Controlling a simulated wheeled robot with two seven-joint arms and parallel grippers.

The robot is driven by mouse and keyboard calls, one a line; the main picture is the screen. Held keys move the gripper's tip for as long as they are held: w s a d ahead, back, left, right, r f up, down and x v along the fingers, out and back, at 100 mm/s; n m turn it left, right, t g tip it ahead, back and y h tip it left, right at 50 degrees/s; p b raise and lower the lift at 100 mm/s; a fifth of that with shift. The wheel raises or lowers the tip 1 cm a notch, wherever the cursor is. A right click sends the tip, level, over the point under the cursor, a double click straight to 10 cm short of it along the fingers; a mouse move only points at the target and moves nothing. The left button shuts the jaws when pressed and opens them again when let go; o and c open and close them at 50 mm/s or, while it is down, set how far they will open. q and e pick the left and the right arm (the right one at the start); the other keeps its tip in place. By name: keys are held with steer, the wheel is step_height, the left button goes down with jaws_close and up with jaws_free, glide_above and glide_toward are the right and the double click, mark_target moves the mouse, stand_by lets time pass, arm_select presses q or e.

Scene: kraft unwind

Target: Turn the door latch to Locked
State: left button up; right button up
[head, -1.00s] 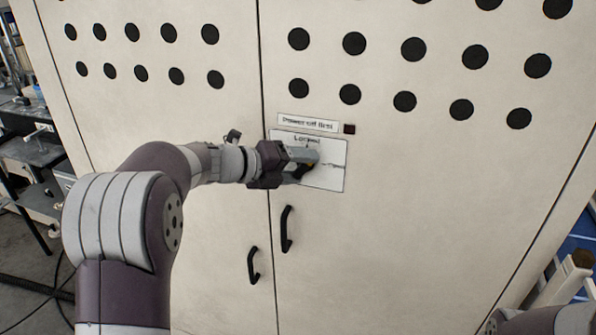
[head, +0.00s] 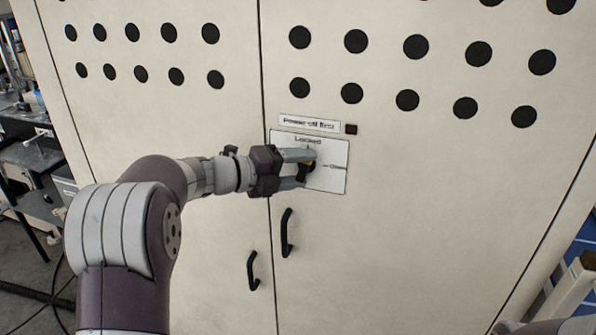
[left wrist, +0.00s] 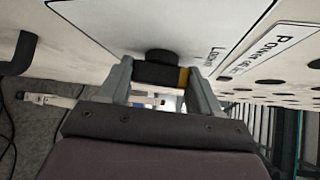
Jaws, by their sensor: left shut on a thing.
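The door latch (head: 303,174) is a small black knob with a yellow mark, on a white plate (head: 331,180) on the cabinet front. The plate reads "Locked" at its top, with a small unreadable mark at its right. My left gripper (head: 304,168) is shut on the knob, one finger above it and one below. In the left wrist view the black knob (left wrist: 160,73) sits between the fingers of my left gripper (left wrist: 164,84), its yellow end on the side of the "Locked" lettering. The fingers partly cover the knob in the head view. My right gripper is not in view.
A "Power off first" label (head: 309,123) and a small dark square (head: 351,128) are above the plate. Two black door handles (head: 287,233) (head: 253,271) stick out below. The cabinet (head: 420,240) has rows of black holes above. Benches stand at far left.

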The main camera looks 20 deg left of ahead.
arm_select(q)
steer(key=shift+f+n+t+h+b, duration=0.3)
steer(key=shift+n+t+h+b, duration=0.55)
steer(key=shift+b, duration=0.8)
steer(key=shift+r+n+h, duration=0.1)
steer(key=shift+n+h, duration=0.15)
steer(key=shift+n, duration=0.2)
steer(key=o, duration=1.3)
steer(key=shift+c, duration=0.2)
steer(key=shift+s+a+b, duration=0.1)
steer(key=shift+s+b, duration=0.7)
steer(key=s+b, duration=0.2)
steer(key=s, duration=0.2)
steer(key=shift+s, duration=0.2)
